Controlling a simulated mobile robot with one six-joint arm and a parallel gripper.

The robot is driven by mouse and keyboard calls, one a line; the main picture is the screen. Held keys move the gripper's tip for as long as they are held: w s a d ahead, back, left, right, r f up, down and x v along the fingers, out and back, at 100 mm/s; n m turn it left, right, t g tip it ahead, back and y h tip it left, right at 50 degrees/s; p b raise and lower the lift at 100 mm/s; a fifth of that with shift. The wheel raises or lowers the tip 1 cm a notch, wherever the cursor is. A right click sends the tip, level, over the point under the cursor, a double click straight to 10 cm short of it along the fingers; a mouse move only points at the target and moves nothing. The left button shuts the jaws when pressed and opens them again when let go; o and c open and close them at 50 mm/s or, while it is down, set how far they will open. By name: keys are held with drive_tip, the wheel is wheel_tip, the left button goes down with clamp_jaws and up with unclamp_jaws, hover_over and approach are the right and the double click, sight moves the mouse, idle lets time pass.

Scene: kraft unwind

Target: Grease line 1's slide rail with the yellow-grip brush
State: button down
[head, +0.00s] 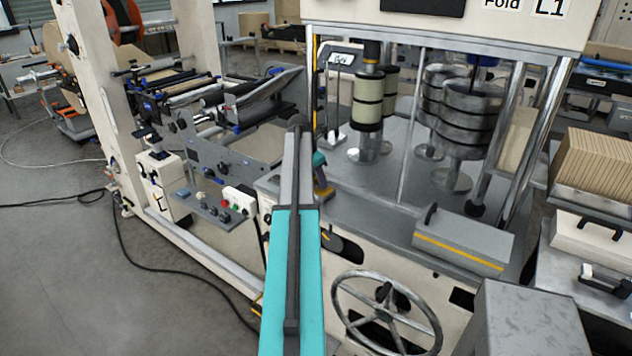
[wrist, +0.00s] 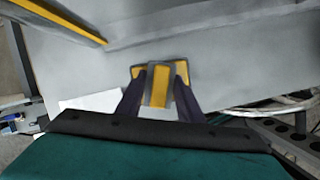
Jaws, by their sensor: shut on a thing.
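My gripper (wrist: 160,78) is shut on the yellow-grip brush (wrist: 159,88), which shows between its two dark fingers in the wrist view. The brush has a yellow and grey body; its bristles cannot be made out. In the head view my gripper (head: 322,182) is small and partly hidden behind my arm, over the grey deck of the machine marked L1 (head: 549,8). A bit of yellow-orange shows at its fingers. A yellow-edged bar (wrist: 62,20) crosses the upper left of the wrist view. I cannot tell which part is the slide rail.
A grey box with a yellow stripe (head: 462,240) sits on the deck's front right. A handwheel (head: 386,312) is below it. Upright rollers (head: 367,110) and stacked metal rings (head: 468,110) stand behind. A control panel with buttons (head: 238,202) is left of my arm. Floor at left has cables.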

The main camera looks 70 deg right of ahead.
drive_tip(key=shift+r+p, duration=2)
drive_tip(key=shift+r, duration=1.35)
